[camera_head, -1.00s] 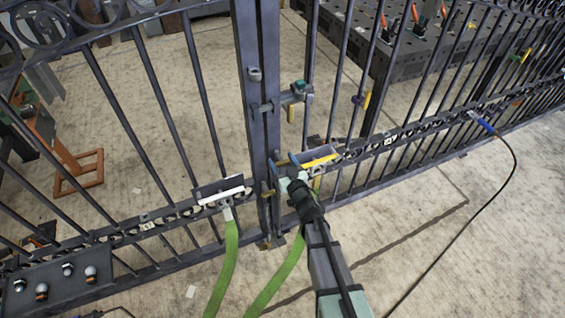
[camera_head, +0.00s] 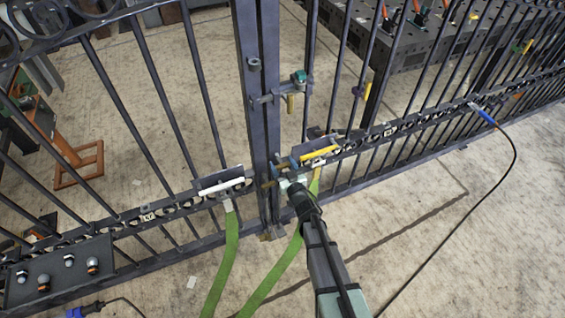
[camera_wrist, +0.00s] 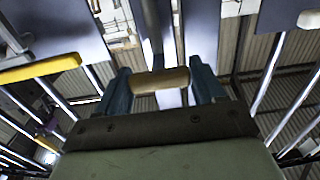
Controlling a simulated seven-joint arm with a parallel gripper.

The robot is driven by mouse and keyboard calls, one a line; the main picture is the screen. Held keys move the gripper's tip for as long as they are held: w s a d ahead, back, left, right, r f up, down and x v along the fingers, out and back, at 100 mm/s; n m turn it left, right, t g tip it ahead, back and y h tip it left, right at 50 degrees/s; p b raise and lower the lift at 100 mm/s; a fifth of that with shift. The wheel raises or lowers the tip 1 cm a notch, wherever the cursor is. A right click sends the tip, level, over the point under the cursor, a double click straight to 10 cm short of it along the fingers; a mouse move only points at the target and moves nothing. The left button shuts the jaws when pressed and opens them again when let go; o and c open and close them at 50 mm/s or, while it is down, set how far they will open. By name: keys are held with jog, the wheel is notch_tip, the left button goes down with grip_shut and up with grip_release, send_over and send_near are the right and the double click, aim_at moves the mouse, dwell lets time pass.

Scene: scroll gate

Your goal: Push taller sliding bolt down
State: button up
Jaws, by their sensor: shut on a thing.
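My gripper (camera_head: 283,183) is at the middle posts of the dark metal gate (camera_head: 258,110), low down where the two leaves meet. In the wrist view my gripper (camera_wrist: 163,90) has its two blue fingers on either side of a brass-coloured cylindrical handle (camera_wrist: 160,79) and is shut on it. A grey vertical rod (camera_wrist: 150,25) stands behind the handle, apparently the sliding bolt. In the head view my gripper hides most of this handle. I cannot tell from these views how far down the bolt sits.
A teal-topped latch (camera_head: 299,77) is higher on the posts. A yellow-edged bracket (camera_head: 320,153) is right of my gripper, a white-edged one (camera_head: 222,187) left. Green straps (camera_head: 228,255) hang below.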

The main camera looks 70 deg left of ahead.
jog(key=shift+f, duration=0.25)
jog(key=o, duration=1.4)
jog(key=shift+d, duration=0.1)
jog(key=d, duration=1.3)
jog(key=shift+d, duration=0.3)
